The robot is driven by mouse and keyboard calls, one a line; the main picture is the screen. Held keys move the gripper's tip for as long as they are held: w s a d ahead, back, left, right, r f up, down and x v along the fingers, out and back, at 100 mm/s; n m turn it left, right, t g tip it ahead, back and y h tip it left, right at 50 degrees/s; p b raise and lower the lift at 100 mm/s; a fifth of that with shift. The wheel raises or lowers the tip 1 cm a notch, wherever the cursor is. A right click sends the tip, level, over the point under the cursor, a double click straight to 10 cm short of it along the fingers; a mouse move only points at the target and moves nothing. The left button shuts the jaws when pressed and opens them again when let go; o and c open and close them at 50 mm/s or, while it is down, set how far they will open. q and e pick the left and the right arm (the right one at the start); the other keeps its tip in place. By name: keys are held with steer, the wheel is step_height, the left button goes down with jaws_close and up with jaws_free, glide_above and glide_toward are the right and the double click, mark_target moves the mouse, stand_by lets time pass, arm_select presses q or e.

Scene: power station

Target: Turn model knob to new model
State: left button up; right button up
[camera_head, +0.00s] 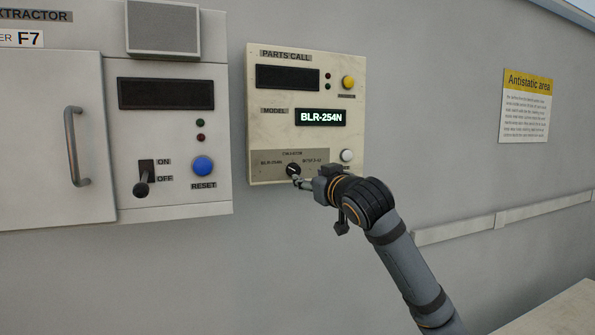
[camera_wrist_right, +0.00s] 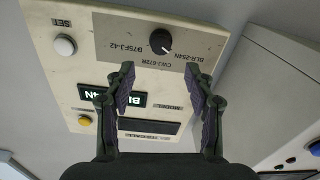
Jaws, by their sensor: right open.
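The model knob (camera_head: 293,170) is a small black round knob with a white mark, low on the cream parts call panel (camera_head: 259,145). The model display (camera_head: 320,117) is lit with BLR-254N. My right gripper (camera_head: 299,183) is just in front of and below the knob. In its wrist view the gripper (camera_wrist_right: 160,72) is open and empty, its fingers apart, the knob beyond their tips. My left gripper is out of view.
A white button (camera_head: 347,156) sits right of the knob and a yellow button (camera_head: 348,82) is higher up. Left stands the extractor cabinet (camera_head: 222,135) with a blue reset button (camera_head: 203,166) and a lever switch (camera_head: 143,183). The wall right of the panel is mostly clear.

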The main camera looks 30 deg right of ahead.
mark_target(296, 171)
steer(key=p+x, duration=0.5)
steer(key=x, duration=0.4)
steer(key=shift+w+a+r+p, duration=0.1)
steer(key=shift+r+p, duration=0.05)
steer(key=shift+p, duration=0.25)
steer(key=shift+w, duration=0.25)
